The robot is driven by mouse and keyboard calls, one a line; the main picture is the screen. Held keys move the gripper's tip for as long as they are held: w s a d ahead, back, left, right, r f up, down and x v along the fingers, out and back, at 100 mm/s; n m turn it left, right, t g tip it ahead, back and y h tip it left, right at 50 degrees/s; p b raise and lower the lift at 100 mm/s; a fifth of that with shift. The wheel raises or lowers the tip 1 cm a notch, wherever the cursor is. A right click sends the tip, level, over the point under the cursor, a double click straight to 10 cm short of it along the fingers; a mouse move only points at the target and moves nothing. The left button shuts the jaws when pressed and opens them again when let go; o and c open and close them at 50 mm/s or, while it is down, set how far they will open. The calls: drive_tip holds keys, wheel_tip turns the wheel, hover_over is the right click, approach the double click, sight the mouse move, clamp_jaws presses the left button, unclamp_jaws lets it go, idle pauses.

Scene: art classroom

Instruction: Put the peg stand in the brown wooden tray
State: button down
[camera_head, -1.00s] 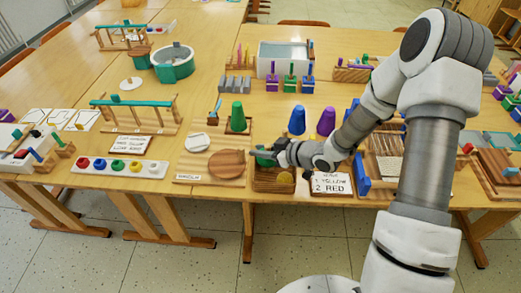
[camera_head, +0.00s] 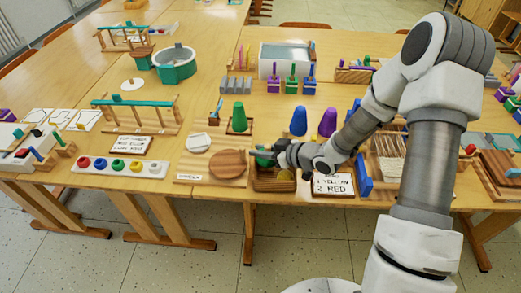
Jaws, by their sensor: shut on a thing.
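The brown wooden tray (camera_head: 262,186) is at the front edge of the table, near the middle of the view. A yellow round thing (camera_head: 285,175) shows inside it on the right. My gripper (camera_head: 266,156) is over the back left part of the tray. It is shut on a small green thing (camera_head: 262,161), which I take to be the peg stand. Its shape is mostly hidden by the fingers. I cannot tell whether it touches the tray floor.
A card reading "1 yellow 2 red" (camera_head: 333,186) lies right of the tray. A round brown disc (camera_head: 228,164) lies left of it. Small peg blocks (camera_head: 290,84) stand farther back.

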drive_tip(key=c, duration=0.7)
unclamp_jaws()
drive_tip(key=shift+s+d+f, duration=0.2)
drive_tip(key=shift+f, duration=0.3)
drive_tip(key=shift+s+d+f, duration=0.15)
drive_tip(key=shift+f, duration=0.3)
drive_tip(key=shift+d, duration=0.1)
drive_tip(key=p+v, duration=0.1)
drive_tip(key=v, duration=0.4)
drive_tip(key=r+p+v, duration=0.1)
drive_tip(key=v, duration=0.5)
drive_tip(key=p+v, duration=0.2)
drive_tip(key=v, duration=0.4)
drive_tip(key=shift+w+a+r, duration=0.25)
drive_tip(key=shift+r, duration=0.2)
